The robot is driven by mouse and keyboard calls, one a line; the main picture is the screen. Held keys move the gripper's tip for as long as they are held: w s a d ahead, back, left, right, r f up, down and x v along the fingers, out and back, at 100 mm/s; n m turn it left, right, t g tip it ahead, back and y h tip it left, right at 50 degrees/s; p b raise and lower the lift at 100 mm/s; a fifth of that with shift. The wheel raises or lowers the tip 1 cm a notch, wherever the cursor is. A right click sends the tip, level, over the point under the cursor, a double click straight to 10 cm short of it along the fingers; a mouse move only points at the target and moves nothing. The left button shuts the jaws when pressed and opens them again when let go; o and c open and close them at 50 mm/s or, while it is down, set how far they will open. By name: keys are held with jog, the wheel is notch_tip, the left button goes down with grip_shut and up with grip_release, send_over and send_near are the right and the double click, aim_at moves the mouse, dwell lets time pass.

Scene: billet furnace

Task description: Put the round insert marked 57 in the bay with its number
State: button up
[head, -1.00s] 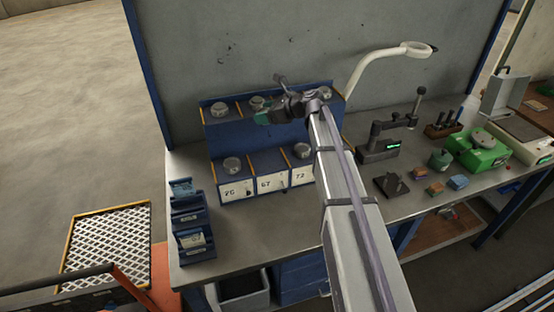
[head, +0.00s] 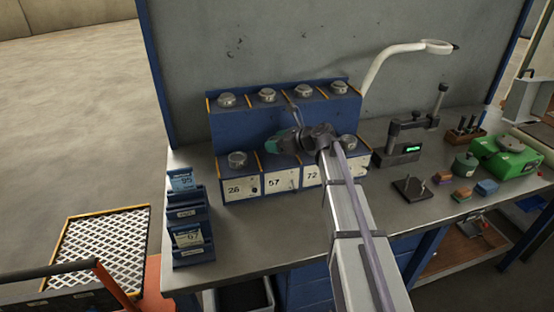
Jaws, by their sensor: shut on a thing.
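My gripper (head: 273,146) points left with its teal fingertips over the lower row of a blue rack. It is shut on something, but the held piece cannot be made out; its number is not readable. The bay labelled 57 (head: 278,181) is in the lower row, between the bays labelled 26 (head: 240,187) and 72 (head: 311,175). No insert shows on the 57 bay, though my gripper partly covers the area above it. A round metal insert (head: 237,160) sits on the 26 bay. The top of the 72 bay is hidden by my gripper and arm.
Several round inserts (head: 267,95) stand on the rack's upper shelf. Another insert (head: 349,142) sits at the lower right. Blue card holders (head: 188,213) stand at the left. A white lamp (head: 392,60), a gauge stand (head: 408,145) and a green device (head: 505,152) are right of the rack.

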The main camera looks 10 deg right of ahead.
aim_at(277, 157)
notch_tip(277, 157, down, 4)
jog(key=b, duration=0.3)
jog(key=shift+b, duration=0.35)
jog(key=shift+r, duration=0.3)
jog(key=shift+f, duration=0.3)
jog(key=o, duration=1.4)
jog(key=shift+r, duration=0.1)
jog(key=shift+r, duration=0.1)
